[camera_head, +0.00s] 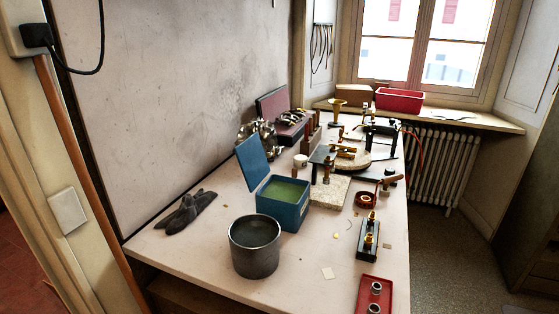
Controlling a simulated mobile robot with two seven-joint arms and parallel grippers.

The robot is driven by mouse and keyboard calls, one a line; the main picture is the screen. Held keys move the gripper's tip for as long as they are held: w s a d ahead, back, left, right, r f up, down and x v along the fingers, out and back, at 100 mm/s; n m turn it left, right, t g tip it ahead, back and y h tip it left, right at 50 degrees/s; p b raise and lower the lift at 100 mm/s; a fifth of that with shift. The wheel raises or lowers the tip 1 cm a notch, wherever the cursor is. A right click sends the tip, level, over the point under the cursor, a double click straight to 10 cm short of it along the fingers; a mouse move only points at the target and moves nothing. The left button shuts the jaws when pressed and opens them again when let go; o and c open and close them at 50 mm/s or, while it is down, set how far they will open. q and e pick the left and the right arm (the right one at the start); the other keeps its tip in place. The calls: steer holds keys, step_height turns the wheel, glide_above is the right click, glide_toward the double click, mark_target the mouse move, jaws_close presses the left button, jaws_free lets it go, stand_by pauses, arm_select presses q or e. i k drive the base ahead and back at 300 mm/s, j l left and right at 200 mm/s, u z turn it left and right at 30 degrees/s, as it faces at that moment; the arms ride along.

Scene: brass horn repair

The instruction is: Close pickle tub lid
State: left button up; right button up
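The pickle tub (285,216) is a blue rectangular box on the workbench, with green liquid visible inside. Its blue lid (253,163) stands open, raised and tilted at the tub's left side. Neither of my grippers shows in the head view.
A round dark metal pot (254,258) stands just in front of the tub. Dark gloves (186,209) lie to the left by the wall. A stone slab (328,194) with tools is to the right. A red tray (374,296) lies at the front right. The bench's front left is clear.

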mark_target(250, 154)
steer(key=j+z, duration=0.75)
steer(key=k+j+z, duration=0.15)
steer(key=j, duration=0.25)
steer(key=k+j+z, duration=0.15)
steer(key=j, duration=0.2)
steer(key=k+j, duration=0.1)
steer(key=j, duration=0.3)
steer(key=k+j, duration=0.15)
steer(key=j, duration=0.25)
steer(key=k+j, duration=0.1)
steer(key=j, duration=0.3)
steer(key=k+j, duration=0.15)
steer(key=j, duration=0.25)
steer(key=z, duration=0.05)
